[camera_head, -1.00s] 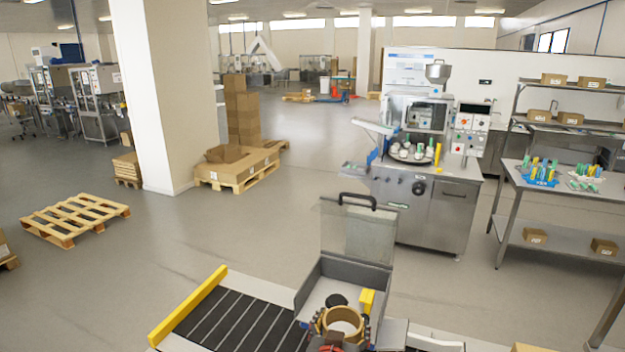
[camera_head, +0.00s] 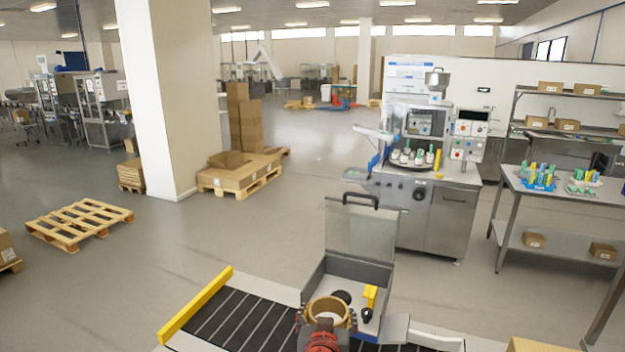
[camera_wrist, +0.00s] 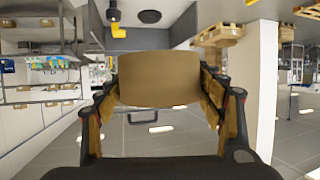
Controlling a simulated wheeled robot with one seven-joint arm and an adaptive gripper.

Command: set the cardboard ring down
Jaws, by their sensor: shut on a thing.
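The brown cardboard ring (camera_head: 328,311) shows in the head view at the front left of an open grey box (camera_head: 378,274), seen from above. I cannot tell whether its underside touches the box floor. In the wrist view the ring (camera_wrist: 160,80) fills the space between the two fingers of my gripper (camera_wrist: 160,88), which is shut on it from both sides.
The box's clear lid (camera_head: 361,232) stands raised at its back. Inside are a yellow piece (camera_head: 370,296) and a black knob (camera_head: 366,315). A dark conveyor (camera_head: 235,318) with a yellow rail (camera_head: 196,305) runs to the left. A steel machine (camera_head: 425,190) stands behind.

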